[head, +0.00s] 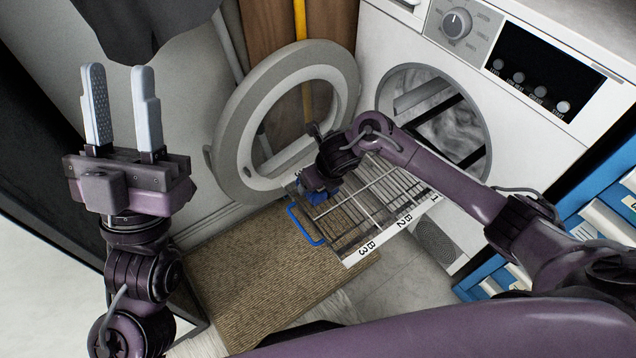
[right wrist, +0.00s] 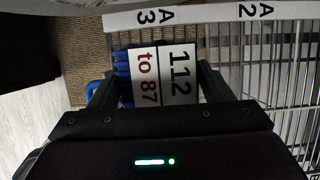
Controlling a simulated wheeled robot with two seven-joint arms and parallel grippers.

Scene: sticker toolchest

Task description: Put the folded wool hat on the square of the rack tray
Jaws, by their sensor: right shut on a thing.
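A blue ribbed bundle, which looks like the folded wool hat (right wrist: 121,68), is between the fingers of my right gripper (right wrist: 158,76). White tags on it read "112" and "to 87". In the head view the right gripper (head: 319,184) is over the far left part of the wire rack tray (head: 372,212), with a little blue showing beside it. The tray carries labels including B3, B2, A3 and A2. I cannot tell whether the hat touches the wires. My left gripper (head: 121,105) is open and empty, raised at the left, away from the tray.
The round washer door (head: 237,135) stands open just behind the tray and right gripper. The washing machine (head: 540,75) is at the right. A blue handle (head: 304,226) sticks out at the tray's left end. A brown mat (head: 250,275) lies on the floor below.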

